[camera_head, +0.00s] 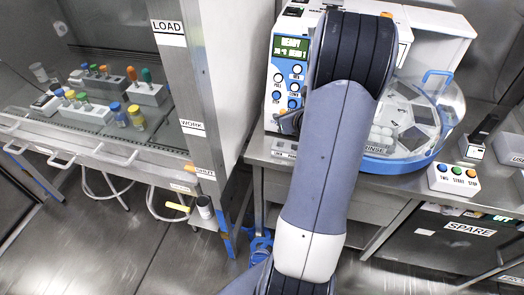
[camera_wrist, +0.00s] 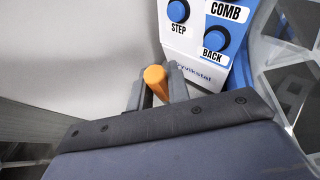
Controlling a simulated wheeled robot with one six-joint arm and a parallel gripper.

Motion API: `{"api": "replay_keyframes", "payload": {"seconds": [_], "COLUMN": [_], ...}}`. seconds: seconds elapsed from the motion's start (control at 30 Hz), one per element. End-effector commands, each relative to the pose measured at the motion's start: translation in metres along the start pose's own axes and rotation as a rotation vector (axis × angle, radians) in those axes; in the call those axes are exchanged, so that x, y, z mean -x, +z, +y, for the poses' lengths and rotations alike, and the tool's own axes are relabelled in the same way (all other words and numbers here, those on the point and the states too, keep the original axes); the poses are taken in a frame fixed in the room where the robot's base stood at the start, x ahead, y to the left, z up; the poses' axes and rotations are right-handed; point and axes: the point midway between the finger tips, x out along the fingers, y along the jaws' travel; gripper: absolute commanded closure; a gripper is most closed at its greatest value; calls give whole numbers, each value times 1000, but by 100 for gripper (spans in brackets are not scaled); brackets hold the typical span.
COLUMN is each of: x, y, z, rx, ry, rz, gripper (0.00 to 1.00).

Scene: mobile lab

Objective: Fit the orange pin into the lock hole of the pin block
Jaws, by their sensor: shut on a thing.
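The orange pin (camera_wrist: 156,80) stands out between the two fingers of my gripper (camera_wrist: 158,88) in the wrist view. My gripper is shut on it, and its round top end shows. The pin's lower part is hidden by the gripper body. In the head view my arm crosses the middle, and my gripper shows only in part, low at the front of the white machine (camera_head: 285,70). I cannot pick out the pin block or its lock hole for certain in either view.
The machine's panel with blue buttons (camera_wrist: 178,11) is close beyond my fingers. A round clear basin (camera_head: 447,103) is right of my arm on the steel bench. The LOAD cabinet (camera_head: 205,70) at left holds grey racks (camera_head: 148,96) with coloured tops. A button box (camera_head: 453,178) is at right.

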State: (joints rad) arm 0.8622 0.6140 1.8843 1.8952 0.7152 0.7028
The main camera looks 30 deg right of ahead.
Motion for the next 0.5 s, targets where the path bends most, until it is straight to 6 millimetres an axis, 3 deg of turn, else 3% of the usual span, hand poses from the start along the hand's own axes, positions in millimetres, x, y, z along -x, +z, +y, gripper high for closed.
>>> {"api": "replay_keyframes", "payload": {"seconds": [0.2,0.5], "x": [-16,-29], "y": [-33,-55], "z": [-2,-2], "rx": [-8,-4], "ry": [-1,-2], "rz": [5,2], "gripper": [100,100]}}
